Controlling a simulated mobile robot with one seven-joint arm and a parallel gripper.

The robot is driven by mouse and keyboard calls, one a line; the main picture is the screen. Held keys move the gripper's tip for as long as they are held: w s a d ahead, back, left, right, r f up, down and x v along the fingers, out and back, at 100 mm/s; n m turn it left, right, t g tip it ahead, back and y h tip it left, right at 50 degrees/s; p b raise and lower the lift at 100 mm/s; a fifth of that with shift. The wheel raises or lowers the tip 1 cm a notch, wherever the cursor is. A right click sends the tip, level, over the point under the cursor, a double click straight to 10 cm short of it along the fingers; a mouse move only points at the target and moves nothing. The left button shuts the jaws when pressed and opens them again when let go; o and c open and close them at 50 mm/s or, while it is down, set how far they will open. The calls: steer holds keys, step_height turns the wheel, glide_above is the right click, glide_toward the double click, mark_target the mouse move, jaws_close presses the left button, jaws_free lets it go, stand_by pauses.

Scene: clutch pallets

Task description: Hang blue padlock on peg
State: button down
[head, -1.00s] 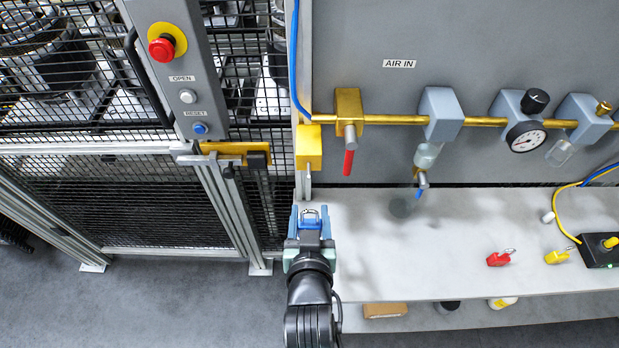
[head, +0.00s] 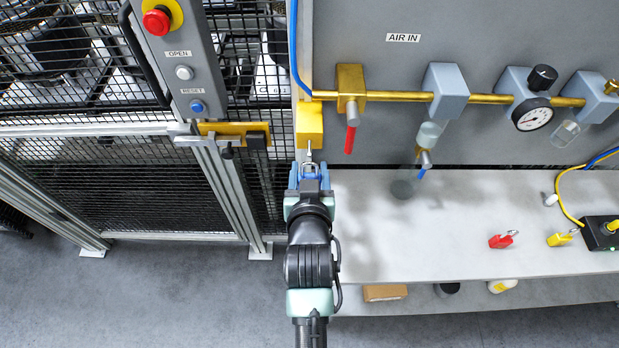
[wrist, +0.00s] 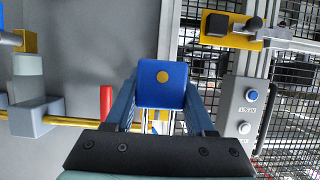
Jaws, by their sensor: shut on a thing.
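The blue padlock (head: 310,174) is held between the fingers of my gripper (head: 309,169), which is shut on it. In the wrist view, the padlock's blue body with a yellow dot (wrist: 161,88) sits between the fingers (wrist: 160,97), and its silver shackle partly shows below the body. In the head view, the shackle points away from my arm. The silver peg (head: 309,149) sticks out from a yellow block (head: 309,122) on the panel. The shackle is right at the peg's end. I cannot tell whether it is around the peg or touching it.
A red valve handle (head: 350,139) hangs just right of the yellow block. The fence post with a yellow latch (head: 232,128) is at left. A red padlock (head: 502,240) and a yellow padlock (head: 561,239) lie on the white bench (head: 420,255).

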steer(key=shift+r+b+x, duration=0.15)
steer(key=shift+b+x, duration=0.55)
steer(key=shift+x, duration=0.55)
steer(key=shift+r+b+x, duration=0.2)
steer(key=shift+b+x, duration=0.45)
steer(key=shift+x, duration=0.6)
steer(key=shift+w, duration=0.2)
steer(key=shift+c, duration=0.9)
jaws_free()
steer(key=shift+s, duration=0.1)
steer(key=b+v, duration=0.2)
steer(key=v, duration=1.1)
steer(key=shift+b, duration=0.35)
